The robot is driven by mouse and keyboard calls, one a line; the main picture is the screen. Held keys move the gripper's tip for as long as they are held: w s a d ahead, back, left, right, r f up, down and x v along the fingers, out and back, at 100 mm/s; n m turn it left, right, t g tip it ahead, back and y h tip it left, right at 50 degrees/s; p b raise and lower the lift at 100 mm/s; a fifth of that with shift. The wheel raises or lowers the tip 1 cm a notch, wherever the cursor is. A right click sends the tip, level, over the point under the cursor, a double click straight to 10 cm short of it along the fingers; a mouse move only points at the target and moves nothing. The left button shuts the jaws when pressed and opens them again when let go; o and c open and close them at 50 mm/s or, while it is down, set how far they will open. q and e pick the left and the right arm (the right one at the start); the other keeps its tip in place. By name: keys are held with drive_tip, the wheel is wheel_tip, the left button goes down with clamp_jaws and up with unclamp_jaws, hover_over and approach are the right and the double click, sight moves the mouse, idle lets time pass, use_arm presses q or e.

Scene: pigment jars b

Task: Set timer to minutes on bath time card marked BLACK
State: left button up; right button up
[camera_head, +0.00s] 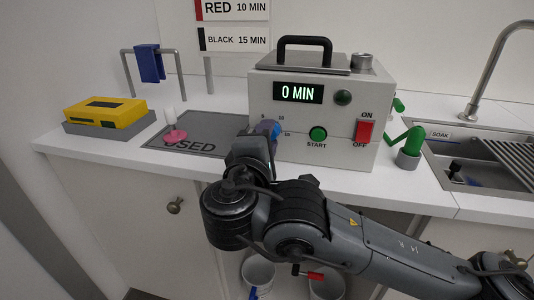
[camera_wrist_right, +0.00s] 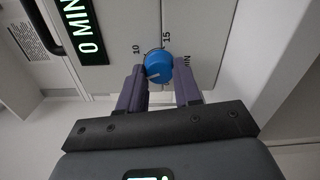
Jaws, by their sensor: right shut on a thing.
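The timer knob is blue and sits on the front of a pale grey box (camera_head: 340,130). In the right wrist view the knob (camera_wrist_right: 158,67) lies between the fingers of my right gripper (camera_wrist_right: 159,80), which is shut on it. A pale mark shows on the knob's lower left; printed 10 and 15 are beside it. In the head view the gripper (camera_head: 262,137) partly hides the knob (camera_head: 273,129). The box's display (camera_head: 298,92) reads 0 MIN. The BLACK card (camera_head: 234,39) reads 15 MIN. My left gripper is not in view.
The box also has a green START button (camera_head: 318,133) and a red ON/OFF switch (camera_head: 365,131). A RED card (camera_head: 233,8) reads 10 MIN. A yellow block (camera_head: 104,111) and a grey USED mat (camera_head: 165,148) lie left. A sink (camera_head: 480,165) is at right.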

drive_tip(key=shift+f+m+b, duration=0.25)
drive_tip(key=shift+m+b, duration=0.5)
drive_tip(key=shift+m, duration=0.25)
drive_tip(key=shift+r+m+b, duration=0.1)
drive_tip(key=shift+m+b, duration=0.4)
drive_tip(key=shift+m, duration=0.4)
drive_tip(key=m, duration=0.3)
drive_tip(key=shift+r+m, duration=0.2)
drive_tip(key=shift+m, duration=0.1)
drive_tip(key=m, duration=0.4)
drive_tip(key=shift+m, duration=0.3)
drive_tip(key=m, duration=0.4)
drive_tip(key=shift+m, duration=0.3)
drive_tip(key=m, duration=0.4)
drive_tip(key=shift+r, duration=0.1)
drive_tip(key=shift+m, duration=2.1)
